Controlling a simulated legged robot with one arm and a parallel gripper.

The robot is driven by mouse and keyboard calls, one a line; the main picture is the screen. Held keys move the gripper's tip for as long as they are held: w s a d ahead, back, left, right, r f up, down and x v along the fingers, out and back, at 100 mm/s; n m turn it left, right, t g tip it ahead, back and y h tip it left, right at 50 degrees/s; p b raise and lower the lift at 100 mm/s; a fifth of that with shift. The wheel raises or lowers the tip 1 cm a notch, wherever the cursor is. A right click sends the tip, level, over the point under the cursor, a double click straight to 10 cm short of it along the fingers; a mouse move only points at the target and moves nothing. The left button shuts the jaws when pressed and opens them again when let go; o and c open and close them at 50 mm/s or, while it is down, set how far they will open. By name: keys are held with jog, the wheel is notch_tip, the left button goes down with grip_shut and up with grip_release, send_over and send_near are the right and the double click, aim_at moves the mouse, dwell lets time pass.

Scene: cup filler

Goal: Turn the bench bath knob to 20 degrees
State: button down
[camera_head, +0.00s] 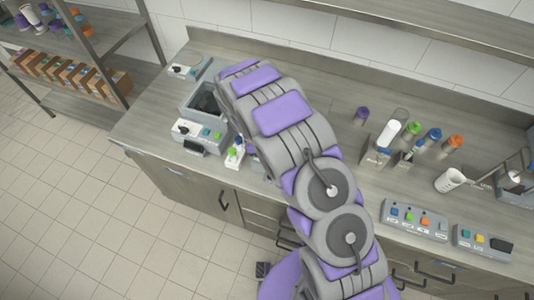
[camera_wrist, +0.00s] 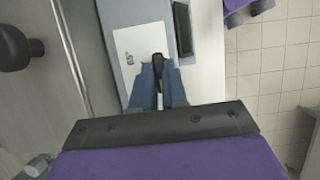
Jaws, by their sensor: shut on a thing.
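In the wrist view, my gripper (camera_wrist: 158,88) shows two blue-grey fingers close together over a pale device. A small black knob (camera_wrist: 158,60) sits between the fingertips, and they are shut on it. A white panel (camera_wrist: 127,50) lies around the knob, with a black strip (camera_wrist: 183,28) to its right. The knob's angle and any scale marks are too small to read. In the head view, the bench bath (camera_head: 186,97) stands at the left end of the counter, with a control panel (camera_head: 209,133) on its front. My arm hides my gripper there.
A small device (camera_head: 191,68) stands behind the bath. A white bottle with a green cap (camera_head: 233,158) stands close right of its panel. Shelving (camera_head: 112,40) is at the left.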

jog(key=shift+w, duration=0.1)
jog(key=c, duration=1.2)
grip_release()
jog(key=shift+a, duration=0.1)
jog(key=shift+o, duration=0.2)
jog(key=v, duration=1.7)
jog(key=shift+r+p, duration=0.2)
jog(key=shift+p, duration=0.1)
